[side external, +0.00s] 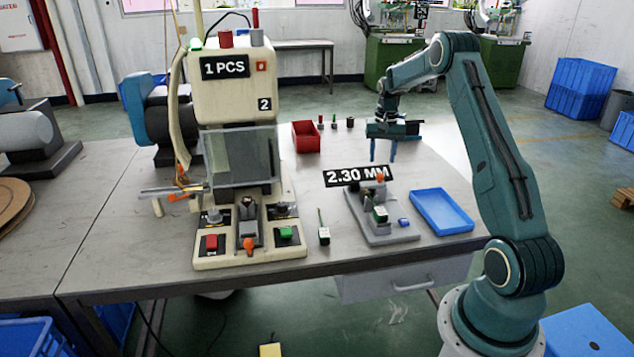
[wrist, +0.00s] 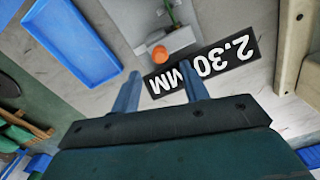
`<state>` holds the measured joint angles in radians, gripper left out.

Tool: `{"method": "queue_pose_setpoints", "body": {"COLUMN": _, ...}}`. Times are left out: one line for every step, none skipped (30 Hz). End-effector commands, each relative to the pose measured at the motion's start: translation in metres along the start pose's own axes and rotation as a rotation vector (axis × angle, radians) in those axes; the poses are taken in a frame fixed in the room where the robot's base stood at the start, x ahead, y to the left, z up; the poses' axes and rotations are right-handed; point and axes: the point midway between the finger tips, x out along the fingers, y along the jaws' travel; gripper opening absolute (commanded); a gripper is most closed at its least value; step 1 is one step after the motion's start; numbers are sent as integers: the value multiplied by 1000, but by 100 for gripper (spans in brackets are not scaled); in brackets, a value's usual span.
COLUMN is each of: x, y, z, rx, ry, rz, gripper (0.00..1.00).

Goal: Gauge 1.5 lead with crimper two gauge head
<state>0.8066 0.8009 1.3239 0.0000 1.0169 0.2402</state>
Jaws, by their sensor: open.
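The crimper (side external: 235,90) is a cream machine with a "1 PCS" label, a "2" label and a clear guard. In front of its guard are small stations with a red, an orange and a green part. The gauge (side external: 385,238) is a grey plate with small blocks, beside a "2.30 MM" sign (side external: 356,176). The sign also shows in the wrist view (wrist: 205,66). A small dark and green piece with a thin upright stem (side external: 323,236), possibly a lead, stands between crimper and gauge. My gripper (side external: 382,155) is open and empty, above the table behind the gauge. Its fingers also show in the wrist view (wrist: 162,75).
A blue tray (side external: 441,212) lies right of the gauge. A red bin (side external: 306,137) and several small upright pieces (side external: 334,123) stand at the table's back. A motor-like machine (side external: 150,115) stands left of the crimper. The table between bin and gauge is largely clear.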

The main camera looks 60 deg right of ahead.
Motion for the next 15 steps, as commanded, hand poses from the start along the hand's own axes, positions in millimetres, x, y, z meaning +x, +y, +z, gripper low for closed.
{"method": "queue_pose_setpoints", "body": {"x": 9, "y": 0, "z": 1, "rx": 0, "ry": -3, "rz": 1, "gripper": 45}}
{"method": "queue_pose_setpoints", "body": {"x": 14, "y": 0, "z": 1, "rx": 0, "ry": -3, "rz": 1, "gripper": 45}}
{"method": "queue_pose_setpoints", "body": {"x": 20, "y": 0, "z": 1, "rx": 0, "ry": -4, "rz": 1, "gripper": 45}}
{"method": "queue_pose_setpoints", "body": {"x": 24, "y": 0, "z": 1, "rx": 0, "ry": -3, "rz": 1, "gripper": 45}}
{"method": "queue_pose_setpoints", "body": {"x": 28, "y": 0, "z": 1, "rx": 0, "ry": -3, "rz": 1, "gripper": 45}}
{"method": "queue_pose_setpoints", "body": {"x": 33, "y": 0, "z": 1, "rx": 0, "ry": -3, "rz": 1, "gripper": 45}}
{"method": "queue_pose_setpoints", "body": {"x": 37, "y": 0, "z": 1, "rx": 0, "ry": -3, "rz": 1, "gripper": 45}}
{"method": "queue_pose_setpoints", "body": {"x": 40, "y": 0, "z": 0, "rx": 0, "ry": -2, "rz": 0, "gripper": 45}}
{"method": "queue_pose_setpoints", "body": {"x": 44, "y": 0, "z": 0, "rx": 0, "ry": -2, "rz": 0, "gripper": 45}}
{"method": "queue_pose_setpoints", "body": {"x": 46, "y": 0, "z": 0, "rx": 0, "ry": -2, "rz": 0, "gripper": 45}}
{"method": "queue_pose_setpoints", "body": {"x": 49, "y": 0, "z": 0, "rx": 0, "ry": -1, "rz": 0, "gripper": 45}}
{"method": "queue_pose_setpoints", "body": {"x": 52, "y": 0, "z": 0, "rx": 0, "ry": -1, "rz": 0, "gripper": 45}}
{"method": "queue_pose_setpoints", "body": {"x": 54, "y": 0, "z": 0, "rx": 0, "ry": -1, "rz": 0, "gripper": 45}}
{"method": "queue_pose_setpoints", "body": {"x": 55, "y": 0, "z": 0, "rx": 0, "ry": -1, "rz": 0, "gripper": 45}}
{"method": "queue_pose_setpoints", "body": {"x": 56, "y": 0, "z": 0, "rx": 0, "ry": -1, "rz": 0, "gripper": 45}}
